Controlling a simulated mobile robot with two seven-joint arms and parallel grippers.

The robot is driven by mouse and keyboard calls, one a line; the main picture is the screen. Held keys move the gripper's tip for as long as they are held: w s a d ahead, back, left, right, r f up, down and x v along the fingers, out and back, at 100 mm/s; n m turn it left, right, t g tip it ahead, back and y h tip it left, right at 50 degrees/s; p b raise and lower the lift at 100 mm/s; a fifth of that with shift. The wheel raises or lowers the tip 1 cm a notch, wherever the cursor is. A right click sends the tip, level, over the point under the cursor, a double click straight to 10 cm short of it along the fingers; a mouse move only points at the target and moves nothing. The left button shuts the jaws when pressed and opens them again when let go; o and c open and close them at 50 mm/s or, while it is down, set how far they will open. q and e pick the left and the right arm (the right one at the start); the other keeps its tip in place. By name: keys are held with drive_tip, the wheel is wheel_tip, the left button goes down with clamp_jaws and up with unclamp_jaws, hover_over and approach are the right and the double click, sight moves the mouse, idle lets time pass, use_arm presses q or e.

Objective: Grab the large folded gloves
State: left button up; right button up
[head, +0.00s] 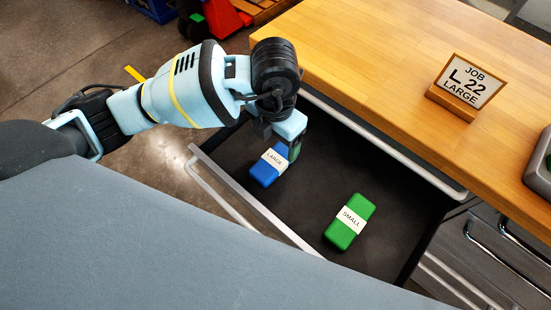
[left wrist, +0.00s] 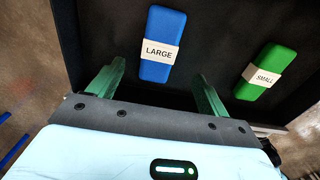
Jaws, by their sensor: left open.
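The large folded gloves are a blue bundle (head: 264,172) with a white band reading LARGE, lying in the left part of an open drawer (head: 296,205). In the left wrist view the blue bundle (left wrist: 163,28) lies beyond and between my fingers. My left gripper (head: 291,148) is over the drawer, just beside the bundle's upper right end. In the left wrist view my left gripper (left wrist: 160,82) is open, with nothing between its fingers. A green bundle (head: 350,222) labelled SMALL lies to the right in the drawer; it also shows in the left wrist view (left wrist: 265,72). My right gripper is not seen.
A wooden worktop (head: 370,60) stands behind the drawer, with a sign (head: 468,83) reading JOB L 22 LARGE. The drawer's front has a metal handle (head: 215,187). The dark drawer floor around the two bundles is bare.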

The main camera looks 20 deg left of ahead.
sight(276, 158)
use_arm(q)
drive_tip(key=shift+w+f+b, duration=0.15)
drive_tip(key=shift+f+b, duration=0.1)
drive_tip(key=shift+f, duration=1.7)
drive_tip(key=shift+w+f+b, duration=0.1)
drive_tip(key=shift+f+b, duration=0.1)
drive_tip(key=shift+f, duration=1.7)
drive_tip(key=c, duration=1.1)
wheel_tip(276, 158, up, 10)
drive_tip(key=shift+r+p, duration=0.1)
drive_tip(key=shift+p, duration=0.5)
